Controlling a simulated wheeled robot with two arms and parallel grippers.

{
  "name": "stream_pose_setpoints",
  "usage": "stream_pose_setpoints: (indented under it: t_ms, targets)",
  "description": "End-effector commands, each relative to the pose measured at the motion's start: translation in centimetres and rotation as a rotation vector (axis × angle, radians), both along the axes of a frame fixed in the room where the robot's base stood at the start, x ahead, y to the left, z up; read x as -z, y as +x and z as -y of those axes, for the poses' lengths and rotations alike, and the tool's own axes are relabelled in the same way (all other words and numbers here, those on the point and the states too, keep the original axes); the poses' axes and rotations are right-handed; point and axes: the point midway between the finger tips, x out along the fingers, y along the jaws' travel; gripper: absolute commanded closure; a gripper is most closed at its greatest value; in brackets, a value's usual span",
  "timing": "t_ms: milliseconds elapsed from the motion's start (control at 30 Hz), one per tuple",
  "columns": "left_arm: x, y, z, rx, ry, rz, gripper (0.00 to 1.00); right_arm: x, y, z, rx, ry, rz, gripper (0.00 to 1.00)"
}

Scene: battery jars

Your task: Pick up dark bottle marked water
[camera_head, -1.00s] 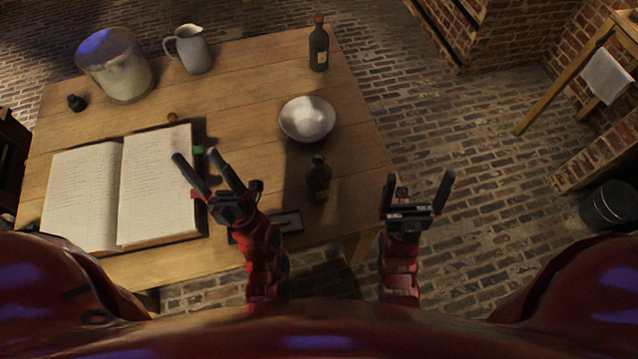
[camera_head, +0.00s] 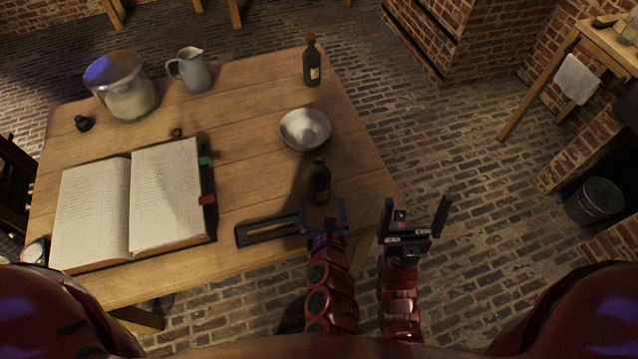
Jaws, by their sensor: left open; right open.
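Two dark bottles are on the wooden table (camera_head: 235,90). One dark bottle (camera_head: 319,186) stands near the table's front right; a second dark bottle (camera_head: 312,68) with a pale label stands at the back right corner. I cannot read which one is marked water. My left gripper (camera_head: 323,208) is open, just on the near side of the front bottle, its fingers pointing toward the bottle's base. I cannot tell whether they touch it. My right gripper (camera_head: 416,206) is open and empty, off the table's right edge over the brick floor.
A metal bowl (camera_head: 304,130) stands behind the front bottle. A narrow dark tray (camera_head: 245,236) lies left of my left gripper. An open book (camera_head: 95,210) fills the front left. A jug (camera_head: 192,72), a glass jar (camera_head: 130,92) and a small black pot (camera_head: 83,124) stand at the back.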

Motion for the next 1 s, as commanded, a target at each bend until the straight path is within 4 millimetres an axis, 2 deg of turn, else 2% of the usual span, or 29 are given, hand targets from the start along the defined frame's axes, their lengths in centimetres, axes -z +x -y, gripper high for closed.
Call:
stream_pose_setpoints:
  t_ms: [400, 700, 1000]
  targets:
    - [1.8, 4.2, -0.6, -0.007, 0.001, -0.003, 0.0, -0.2, 0.0, 0.0, 0.0, 0.0, 0.0, 0.0]
    - [3.3, 7.6, -0.7, -0.003, 0.002, -0.001, 0.0, 0.4, 0.0, 0.0, 0.0, 0.0, 0.0, 0.0]
    - [3.7, 9.1, -0.6, 0.002, 0.006, 0.003, 0.0, 0.6, 0.0, 0.0, 0.0, 0.0, 0.0, 0.0]
